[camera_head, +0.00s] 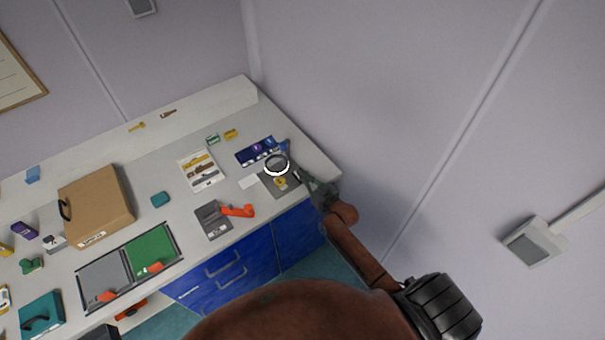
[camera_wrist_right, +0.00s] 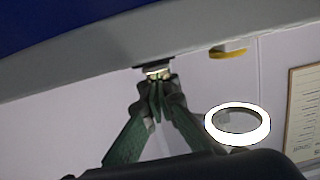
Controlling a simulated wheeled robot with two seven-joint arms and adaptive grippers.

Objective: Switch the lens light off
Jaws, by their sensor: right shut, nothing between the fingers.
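The lens (camera_head: 277,165) is a round magnifier with a bright white ring light, over the right end of the bench in the head view. The ring glows white and also shows in the right wrist view (camera_wrist_right: 238,124), to the right of my fingers. My right gripper (camera_head: 300,176) is just right of the lens in the head view. In the right wrist view its green fingers (camera_wrist_right: 156,84) meet at the tips, shut and empty. The tips are close to a small dark part with a lit spot (camera_wrist_right: 155,70); I cannot tell whether they touch it. My left gripper is not in view.
The bench (camera_head: 265,105) holds a blue tray (camera_head: 258,151), a grey board with an orange handle (camera_head: 238,210), a cardboard box (camera_head: 97,206) and a green-and-grey mat (camera_head: 152,248). A wall stands close to the right of my arm.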

